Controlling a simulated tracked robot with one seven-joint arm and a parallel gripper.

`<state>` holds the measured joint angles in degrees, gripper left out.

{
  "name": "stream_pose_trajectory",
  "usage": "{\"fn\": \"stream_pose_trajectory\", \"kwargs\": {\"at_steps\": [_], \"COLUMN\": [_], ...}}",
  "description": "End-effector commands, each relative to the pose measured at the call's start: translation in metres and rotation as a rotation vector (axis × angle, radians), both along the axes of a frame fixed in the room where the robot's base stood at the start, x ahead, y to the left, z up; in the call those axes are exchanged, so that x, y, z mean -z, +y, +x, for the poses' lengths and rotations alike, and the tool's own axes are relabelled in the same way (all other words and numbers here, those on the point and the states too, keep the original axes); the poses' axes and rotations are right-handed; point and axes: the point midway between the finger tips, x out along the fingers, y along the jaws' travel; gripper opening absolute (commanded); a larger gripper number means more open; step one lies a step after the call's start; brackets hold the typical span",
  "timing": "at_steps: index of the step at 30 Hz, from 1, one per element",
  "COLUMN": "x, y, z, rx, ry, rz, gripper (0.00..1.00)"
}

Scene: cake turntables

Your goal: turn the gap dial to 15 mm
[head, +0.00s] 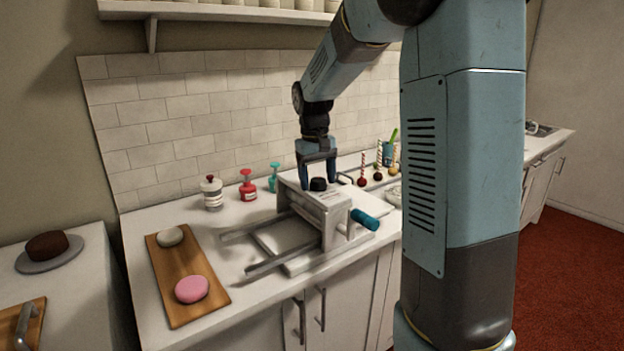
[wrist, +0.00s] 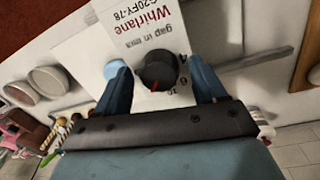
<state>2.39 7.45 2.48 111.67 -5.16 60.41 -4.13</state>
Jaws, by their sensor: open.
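The gap dial is a round black knob (wrist: 160,68) on the white top of a sheeter-like machine (head: 327,207). A red pointer mark shows on the knob's lower side in the wrist view. The printing "Whirlane" and "gap in mm" appears upside down there. Parts of a few scale numbers show at the knob's lower right; the rest are hidden, and I cannot read the setting. My gripper (wrist: 157,74) is open, with one blue finger on each side of the knob. It points down over the knob in the head view (head: 318,185). Contact cannot be told.
A blue crank handle (head: 364,219) sticks out on the machine's right. Metal rails (head: 268,266) extend at its left and front. A wooden board (head: 170,250) with pink and white rounds lies left. Bottles (head: 247,190) stand behind; decorated sticks (head: 378,172) stand at back right.

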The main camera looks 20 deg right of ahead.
Motion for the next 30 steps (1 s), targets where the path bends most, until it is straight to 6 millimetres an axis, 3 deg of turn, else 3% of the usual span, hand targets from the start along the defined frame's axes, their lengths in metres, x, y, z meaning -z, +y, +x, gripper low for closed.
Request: {"fn": "stream_pose_trajectory", "kwargs": {"at_steps": [5, 21, 30], "x": [-0.008, -0.106, -0.135], "y": [0.001, 0.008, 0.010], "z": [0.000, -0.003, -0.004], "rx": [0.000, 0.000, 0.000], "ry": [-0.001, -0.003, -0.001], "rz": [0.000, 0.000, 0.000], "gripper": [0.70, 0.70, 0.70]}}
